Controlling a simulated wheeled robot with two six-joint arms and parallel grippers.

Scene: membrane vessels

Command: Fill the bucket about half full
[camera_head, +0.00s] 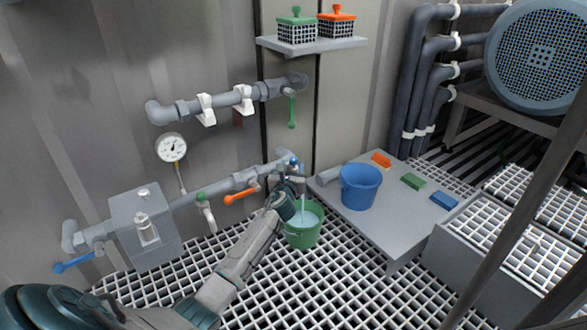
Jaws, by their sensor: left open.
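A green bucket (303,238) stands on the floor grating under a tap (297,168) with a small blue handle. A stream of water (303,205) runs down into it, and pale blue water shows inside. The exact level is hard to tell because my arm covers part of the rim. A blue bucket (361,187) stands on a low grey platform to the right. My left gripper (292,176) is open at the tap, close to its handle; whether it touches is too small to tell. My right gripper is not in view.
Pipes with an orange lever (242,196), a blue lever (74,262) and a gauge (171,148) run along the wall. The grey platform (392,232) also holds small coloured blocks. A shelf (312,45) holds two caged boxes. Grating in front of the green bucket is clear.

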